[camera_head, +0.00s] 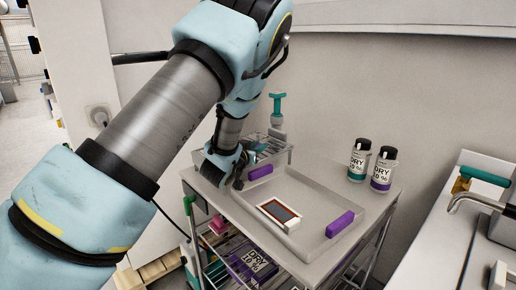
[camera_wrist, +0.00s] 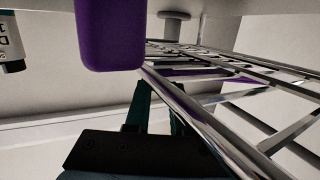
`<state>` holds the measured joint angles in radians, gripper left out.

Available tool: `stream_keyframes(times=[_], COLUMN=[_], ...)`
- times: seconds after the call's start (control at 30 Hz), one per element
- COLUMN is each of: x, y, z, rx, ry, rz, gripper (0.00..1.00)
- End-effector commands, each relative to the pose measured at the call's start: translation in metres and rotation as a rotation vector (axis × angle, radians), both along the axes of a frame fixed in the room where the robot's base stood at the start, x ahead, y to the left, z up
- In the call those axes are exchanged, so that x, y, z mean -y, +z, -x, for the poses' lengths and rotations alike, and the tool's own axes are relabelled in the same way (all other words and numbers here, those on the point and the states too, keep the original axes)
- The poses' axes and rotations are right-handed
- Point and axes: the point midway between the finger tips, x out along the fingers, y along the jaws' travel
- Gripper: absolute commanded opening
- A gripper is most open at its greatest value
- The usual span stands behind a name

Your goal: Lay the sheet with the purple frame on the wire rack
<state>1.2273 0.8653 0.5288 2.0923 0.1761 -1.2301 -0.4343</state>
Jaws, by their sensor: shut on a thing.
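The wire rack (camera_head: 282,153) stands at the back left of the cart top, partly hidden by my arm; its bright rods (camera_wrist: 222,105) fill the right of the wrist view. My gripper (camera_head: 239,181) is low beside the rack. In the wrist view its dark fingers (camera_wrist: 160,110) are close together by the rack's near rod. Narrow purple strips, which look like the sheet with the purple frame (camera_wrist: 236,93), show between the rods. The hold itself is mostly hidden, and I cannot tell how flat the sheet lies.
A grey tray (camera_head: 310,190) with purple blocks (camera_head: 340,224) (camera_wrist: 110,35) at its ends holds a white-framed, reddish-brown sheet (camera_head: 280,213). Two jars (camera_head: 358,160) (camera_head: 382,169) stand at the back right. A teal-topped fitting (camera_head: 278,105) rises behind the rack. A sink counter is at right.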

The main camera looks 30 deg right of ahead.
Motion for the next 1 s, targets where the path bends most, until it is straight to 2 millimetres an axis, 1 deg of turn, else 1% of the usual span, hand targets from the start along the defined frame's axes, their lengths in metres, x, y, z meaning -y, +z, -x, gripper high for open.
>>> stream_keyframes(times=[0.03, 0.37, 0.4, 0.7, 1.0], x=[-0.001, -0.001, -0.002, -0.002, -0.002], y=[-0.005, -0.017, -0.017, -0.016, -0.013], z=[0.000, 0.001, 0.001, 0.001, 0.000], rx=[-0.003, -0.008, -0.009, -0.009, -0.009], ry=[0.000, 0.001, 0.001, 0.002, 0.004], rz=[-0.005, -0.013, -0.013, -0.013, -0.012], gripper=[0.00, 0.00, 0.23, 0.57, 0.57])
